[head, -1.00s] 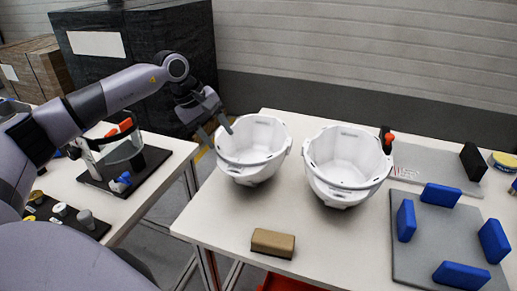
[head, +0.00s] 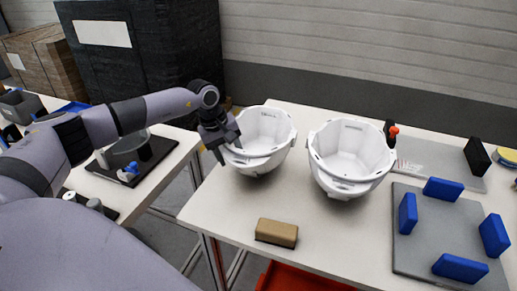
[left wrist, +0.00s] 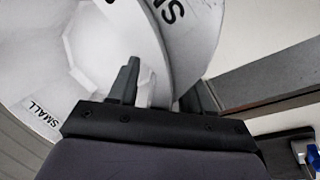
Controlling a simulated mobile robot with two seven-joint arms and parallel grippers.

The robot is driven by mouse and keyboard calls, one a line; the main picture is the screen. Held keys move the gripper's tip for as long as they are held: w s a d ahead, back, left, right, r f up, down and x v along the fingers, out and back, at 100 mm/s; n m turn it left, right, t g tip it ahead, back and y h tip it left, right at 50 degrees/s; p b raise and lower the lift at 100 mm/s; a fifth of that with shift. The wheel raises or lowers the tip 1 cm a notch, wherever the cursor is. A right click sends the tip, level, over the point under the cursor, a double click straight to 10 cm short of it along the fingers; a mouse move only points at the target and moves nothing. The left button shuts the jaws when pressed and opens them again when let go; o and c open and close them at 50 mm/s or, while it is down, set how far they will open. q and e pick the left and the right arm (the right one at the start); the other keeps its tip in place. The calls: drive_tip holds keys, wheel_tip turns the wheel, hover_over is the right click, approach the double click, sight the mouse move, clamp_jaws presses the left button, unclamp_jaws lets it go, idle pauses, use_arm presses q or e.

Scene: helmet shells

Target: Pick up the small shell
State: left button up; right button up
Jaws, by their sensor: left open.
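The small shell (head: 262,138) is a white open bowl shape standing on the left part of the table. In the left wrist view the shell (left wrist: 35,60) fills the upper left, with "SMALL" printed inside it. My left gripper (head: 229,152) is at the shell's left rim, with its fingers pointing down. In the left wrist view my left gripper (left wrist: 162,82) is open, with part of the white rim showing between its fingers. I cannot tell whether a finger touches the shell. My right gripper is not in view.
A second white shell (head: 348,158) stands close to the right. A brown block (head: 276,233) lies in front. A grey board (head: 425,245) with blue blocks is at the right. A side table (head: 165,165) holding a black fixture is at the left, across a gap.

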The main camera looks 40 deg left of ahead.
use_arm(q)
clamp_jaws()
drive_tip(key=shift+r, duration=0.1)
